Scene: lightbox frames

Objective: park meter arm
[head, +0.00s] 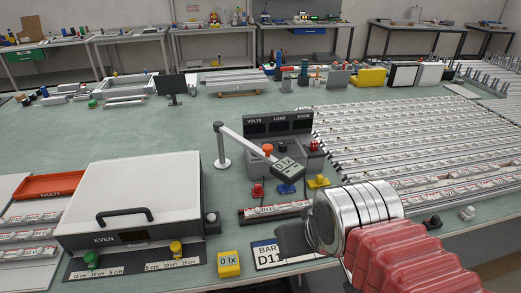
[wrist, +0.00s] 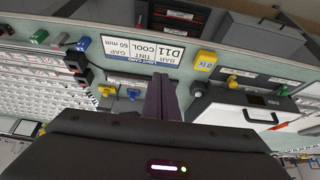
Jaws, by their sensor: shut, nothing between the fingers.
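The meter arm (head: 246,142) is a pale bar running from an upright post (head: 222,150) down to the right. It ends in a dark meter head (head: 287,170) whose display seems to read 0 lx. The head hangs in front of the grey console, over the bench, near a blue block (head: 286,189). My gripper (head: 285,240) is at the bench's front edge, nearer than the meter head and apart from it. In the wrist view my gripper (wrist: 162,98) has its dark fingers together, with nothing visible between them. I cannot make out the meter arm in the wrist view.
A white box with a black handle (head: 130,205) stands left of the post. A yellow 0 lx cube (head: 228,263) and a BAR D11 card (head: 270,258) lie at the front edge. The console (head: 280,135) and rows of bars (head: 400,140) fill the right. Open bench lies behind the post.

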